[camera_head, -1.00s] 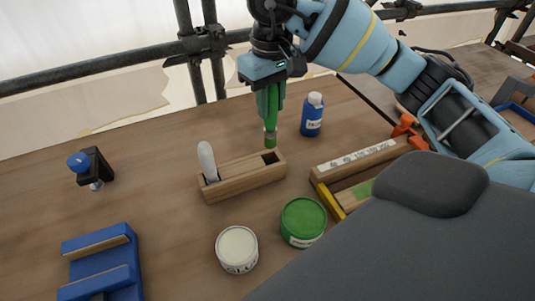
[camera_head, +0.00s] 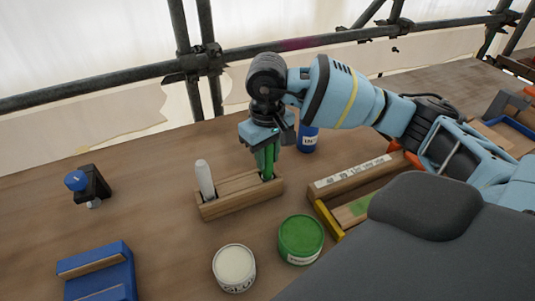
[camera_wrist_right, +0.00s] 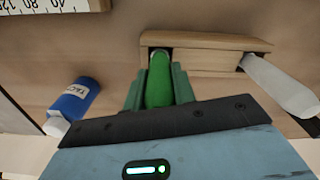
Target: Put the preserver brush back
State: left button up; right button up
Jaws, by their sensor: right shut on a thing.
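The preserver brush has a green handle (camera_wrist_right: 159,82) and is held upright in my right gripper (camera_head: 265,160). The right gripper is shut on the handle, its green fingers on either side in the right wrist view. The brush's lower end is at the right-hand hole of a wooden holder block (camera_head: 236,197) and appears to be inside it; the bristles are hidden. A white-handled brush (camera_head: 205,178) stands in the left hole of the same block. The block also shows in the right wrist view (camera_wrist_right: 205,58). My left gripper is not in view.
A blue bottle (camera_head: 307,138) stands behind the right gripper. A green tin (camera_head: 301,239) and a cream tin (camera_head: 234,267) stand in front of the block. A wooden box (camera_head: 330,219) lies to the right, a blue stand (camera_head: 97,274) front left, and a blue-knobbed clamp (camera_head: 88,184) left.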

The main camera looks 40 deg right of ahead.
jog(key=shift+f, duration=0.2)
jog(key=o, duration=1)
notch_tip(320, 180, up, 12)
jog(key=shift+r, duration=0.2)
